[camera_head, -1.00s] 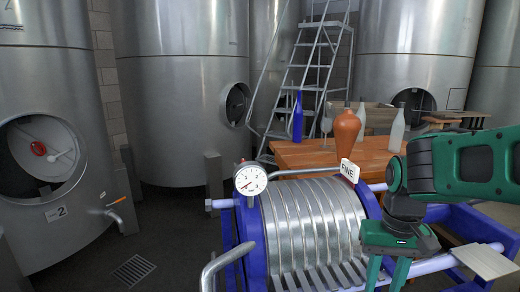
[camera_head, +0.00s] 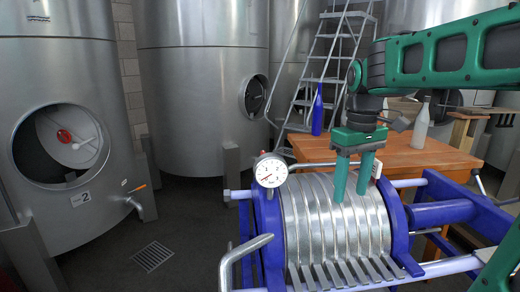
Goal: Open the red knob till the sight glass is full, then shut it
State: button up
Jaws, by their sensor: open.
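A red knob (camera_head: 64,136) shows on the round door inside the opening of the steel tank (camera_head: 60,220) marked 2, at the left. I cannot tell whether it is the task's knob. No sight glass can be made out. My gripper (camera_head: 351,197) is open and empty, with its two green fingers pointing down over the ribbed steel drum of the blue-framed machine. It is far to the right of the red knob.
A round dial gauge (camera_head: 270,171) stands at the drum's left, near a bent steel pipe (camera_head: 240,262). Behind is a wooden table (camera_head: 420,158) with a blue bottle (camera_head: 317,112) and a clear bottle (camera_head: 421,127). Tank 2 has an orange-handled outlet (camera_head: 138,188). Floor between is clear.

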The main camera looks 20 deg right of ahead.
jog(key=w+a+r+n, duration=0.7)
jog(key=w+r, duration=0.2)
jog(key=w, duration=0.4)
notch_tip(320, 180, up, 5)
jog(key=n, duration=0.7)
send_over(263, 152)
notch_tip(263, 152, down, 10)
jog(key=shift+s+r, duration=0.15)
jog(key=c, duration=1)
